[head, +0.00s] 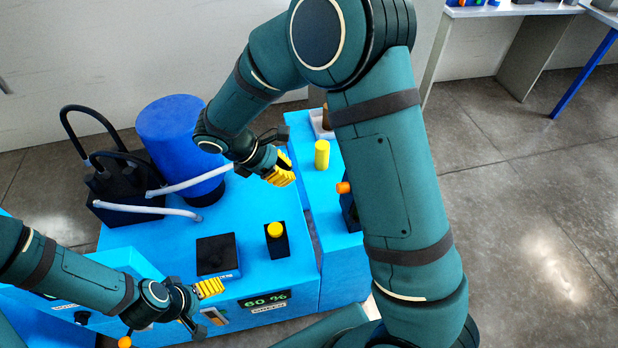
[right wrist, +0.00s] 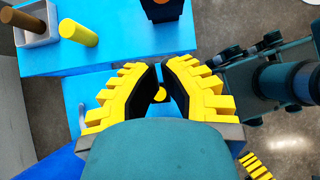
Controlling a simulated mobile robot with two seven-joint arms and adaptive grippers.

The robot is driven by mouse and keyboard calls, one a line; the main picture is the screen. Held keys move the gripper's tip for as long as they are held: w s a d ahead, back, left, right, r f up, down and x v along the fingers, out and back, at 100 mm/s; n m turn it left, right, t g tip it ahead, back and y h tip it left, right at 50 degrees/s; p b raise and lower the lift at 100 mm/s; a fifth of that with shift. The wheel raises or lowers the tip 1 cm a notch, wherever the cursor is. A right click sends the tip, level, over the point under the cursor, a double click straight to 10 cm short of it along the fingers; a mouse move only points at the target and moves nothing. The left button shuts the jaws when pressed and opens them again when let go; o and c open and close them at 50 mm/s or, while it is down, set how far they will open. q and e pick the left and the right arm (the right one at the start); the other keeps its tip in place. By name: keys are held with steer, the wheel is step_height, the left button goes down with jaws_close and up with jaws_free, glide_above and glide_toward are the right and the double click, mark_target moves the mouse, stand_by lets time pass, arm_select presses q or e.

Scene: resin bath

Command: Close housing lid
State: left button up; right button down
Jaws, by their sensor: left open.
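A blue housing (head: 275,275) stands in the middle of the head view, with a flat black square panel (head: 217,254) on top. I cannot tell for sure which part is the lid. My left gripper (head: 212,288) is open and empty at the housing's front, just below the panel. My right gripper (head: 287,172) hangs above the back part of the housing, beside the blue cylinder. In the right wrist view its yellow fingers (right wrist: 162,66) stand apart with nothing held, and a yellow button (right wrist: 160,95) shows through the gap. The button is on a black block (head: 277,244).
A blue cylinder (head: 178,135) and a black unit (head: 127,190) with hoses stand at the back left. A yellow cylinder (head: 321,155) and a tray (right wrist: 38,36) with a brown rod (right wrist: 22,19) sit on the right-hand blue block. A green "60 %" display (head: 266,299) is on the front.

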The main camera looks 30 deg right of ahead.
mark_target(343, 192)
arm_select(q)
steer(key=shift+s+f+b, duration=0.25)
steer(key=shift+f+b, duration=0.35)
steer(key=shift+f, duration=0.05)
arm_select(e)
steer(key=d+r+x, duration=0.1)
steer(key=d+x, duration=0.1)
steer(key=x, duration=1)
steer(key=shift+s+d, duration=0.3)
steer(key=shift+s, duration=0.1)
arm_select(q)
steer(key=shift+r, duration=0.1)
arm_select(e)
steer(key=shift+r, duration=0.1)
